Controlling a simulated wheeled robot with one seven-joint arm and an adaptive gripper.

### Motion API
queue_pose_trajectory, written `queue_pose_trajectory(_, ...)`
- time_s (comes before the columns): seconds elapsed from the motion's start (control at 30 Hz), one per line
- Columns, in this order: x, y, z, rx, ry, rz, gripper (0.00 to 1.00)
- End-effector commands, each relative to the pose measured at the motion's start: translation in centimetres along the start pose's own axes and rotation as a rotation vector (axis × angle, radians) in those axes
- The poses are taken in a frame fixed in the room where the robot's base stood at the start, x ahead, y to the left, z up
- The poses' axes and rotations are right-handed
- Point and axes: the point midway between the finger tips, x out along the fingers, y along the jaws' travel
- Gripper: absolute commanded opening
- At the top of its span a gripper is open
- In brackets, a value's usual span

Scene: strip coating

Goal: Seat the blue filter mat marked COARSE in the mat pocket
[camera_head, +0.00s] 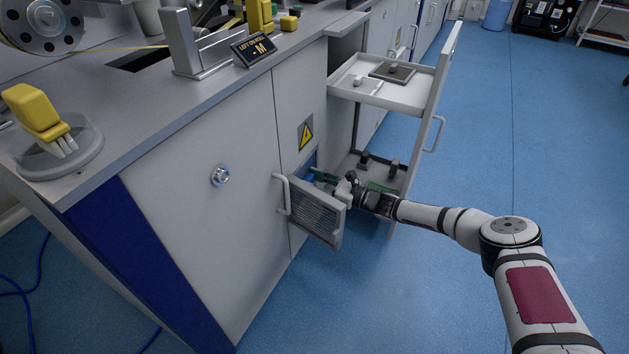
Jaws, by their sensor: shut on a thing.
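The open pocket (303,182) is in the cabinet front, below a yellow warning sign. Its louvred door (318,217) stands swung out. My gripper (324,179) reaches from the right behind the door's top edge, with its fingers at the opening. It is shut on what looks like the blue filter mat (310,174), of which only a small bright blue patch shows at the opening. The COARSE marking cannot be read. The door and my gripper hide most of the mat and the pocket's inside, so I cannot tell how deep it sits.
A pull-out unit (403,94) stands open to the right, with grey pieces on its upper shelf and a green item (381,187) on its lower one. The door handle (283,194) juts out left of the opening. Blue floor (540,150) is clear to the right.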

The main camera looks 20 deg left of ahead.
Motion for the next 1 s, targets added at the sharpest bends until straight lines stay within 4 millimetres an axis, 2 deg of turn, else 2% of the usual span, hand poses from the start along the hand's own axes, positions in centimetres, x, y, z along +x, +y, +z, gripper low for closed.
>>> queue_pose_trajectory(0.13,0.0,-0.1,0.0,0.000,0.000,-0.001,0.00)
queue_pose_trajectory(0.17,0.0,-0.1,0.0,0.000,0.000,-0.001,0.39)
queue_pose_trajectory(0.23,0.0,-0.1,0.0,0.000,0.000,-0.001,0.55)
queue_pose_trajectory(0.53,-0.1,0.0,0.0,0.000,0.000,-0.001,0.56)
queue_pose_trajectory(0.67,-0.8,-0.1,0.0,0.000,0.000,-0.002,0.56)
queue_pose_trajectory(0.77,-2.1,-0.2,0.1,0.000,0.000,-0.003,0.56)
queue_pose_trajectory(1.0,-7.1,-0.2,0.1,-0.001,0.000,-0.003,0.56)
